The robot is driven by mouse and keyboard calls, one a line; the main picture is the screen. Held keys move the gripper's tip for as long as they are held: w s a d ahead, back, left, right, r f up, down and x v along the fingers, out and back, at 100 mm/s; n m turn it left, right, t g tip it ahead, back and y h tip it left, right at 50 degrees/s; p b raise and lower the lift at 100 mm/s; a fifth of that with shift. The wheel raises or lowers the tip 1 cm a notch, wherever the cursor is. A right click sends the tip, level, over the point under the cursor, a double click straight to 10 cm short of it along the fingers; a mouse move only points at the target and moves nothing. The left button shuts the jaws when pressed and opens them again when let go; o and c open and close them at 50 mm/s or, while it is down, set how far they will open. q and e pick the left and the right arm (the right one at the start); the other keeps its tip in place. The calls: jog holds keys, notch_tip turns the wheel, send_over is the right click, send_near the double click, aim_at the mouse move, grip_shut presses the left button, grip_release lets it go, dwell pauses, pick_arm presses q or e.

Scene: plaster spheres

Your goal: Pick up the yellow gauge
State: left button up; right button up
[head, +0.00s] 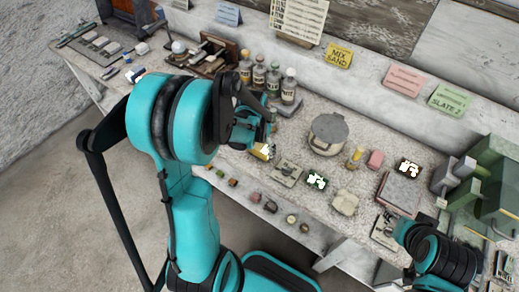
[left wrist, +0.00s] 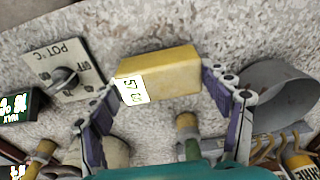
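The yellow gauge (left wrist: 158,74) is a small yellow block with a white number label, on the speckled bench top. In the left wrist view it lies between the spread fingertips of my left gripper (left wrist: 162,82). The fingers are wide apart, one near each end of the block; whether they touch it I cannot tell. In the head view the gauge (head: 262,152) shows just below my left gripper (head: 264,142), which partly hides it. My right arm shows at the lower right of the head view, but its fingers are not clear.
Several bottles (head: 273,78) stand behind. A small green-lit display (head: 317,180) and a pale block (head: 345,202) are nearby. Small pieces line the bench's front edge.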

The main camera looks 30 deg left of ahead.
aim_at(263, 145)
pick_arm(q)
jog(key=shift+c, duration=0.7)
jog(key=shift+r, duration=0.45)
jog(key=r+p, duration=0.1)
jog(key=r, duration=0.1)
jog(key=r+p, duration=0.1)
jog(key=r, duration=0.1)
jog(key=shift+w+d, duration=0.2)
jog(key=shift+d, duration=0.2)
jog(key=w+d+r+p, duration=0.2)
jog(key=w+d+r, duration=0.3)
jog(key=d, duration=0.4)
jog(key=shift+d+r+p, duration=0.3)
jog(key=shift+r+p, duration=0.05)
jog(key=shift+r, duration=0.2)
